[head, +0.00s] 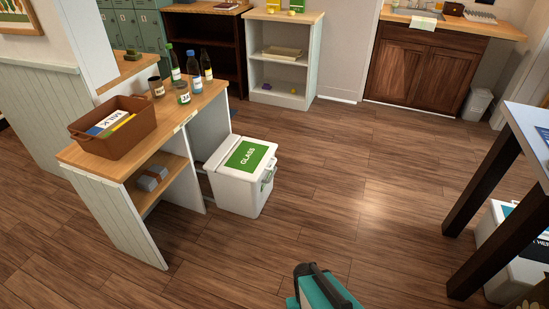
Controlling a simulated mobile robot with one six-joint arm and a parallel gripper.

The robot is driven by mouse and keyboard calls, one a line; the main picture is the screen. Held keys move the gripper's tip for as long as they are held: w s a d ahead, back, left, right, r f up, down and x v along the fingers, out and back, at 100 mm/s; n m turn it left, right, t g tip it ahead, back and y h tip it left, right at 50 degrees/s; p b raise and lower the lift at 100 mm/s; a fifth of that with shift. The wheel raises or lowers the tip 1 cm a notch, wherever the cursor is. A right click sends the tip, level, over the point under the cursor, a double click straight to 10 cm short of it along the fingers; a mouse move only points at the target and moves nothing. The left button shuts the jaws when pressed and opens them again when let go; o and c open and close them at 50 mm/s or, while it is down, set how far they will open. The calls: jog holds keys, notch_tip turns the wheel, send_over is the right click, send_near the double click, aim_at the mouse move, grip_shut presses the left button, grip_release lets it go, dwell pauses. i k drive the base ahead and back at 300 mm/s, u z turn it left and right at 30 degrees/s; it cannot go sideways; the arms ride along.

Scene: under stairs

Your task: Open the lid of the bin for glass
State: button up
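The bin for glass (238,190) is a white box on the floor, right of the wooden-topped counter. Its white lid (216,158) lies shut and carries a green label (247,156) reading GLASS. A light handle or latch (268,178) shows on the bin's right-hand side. The left side of the bin is partly behind the counter's end. No gripper fingers show. A teal and dark part at the bottom edge, apart from the bin, is cut off by the frame.
The counter (95,160) holds a brown basket (112,140), bottles (192,65) and jars. At right stands a table with dark legs (485,180), with another white bin (505,285) under it. The floor (350,190) in front and right of the glass bin is clear.

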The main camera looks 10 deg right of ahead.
aim_at(249, 159)
jog(key=u, duration=0.2)
jog(key=i, duration=0.9)
jog(key=u, duration=0.45)
jog(key=i, duration=0.8)
jog(key=u, duration=0.3)
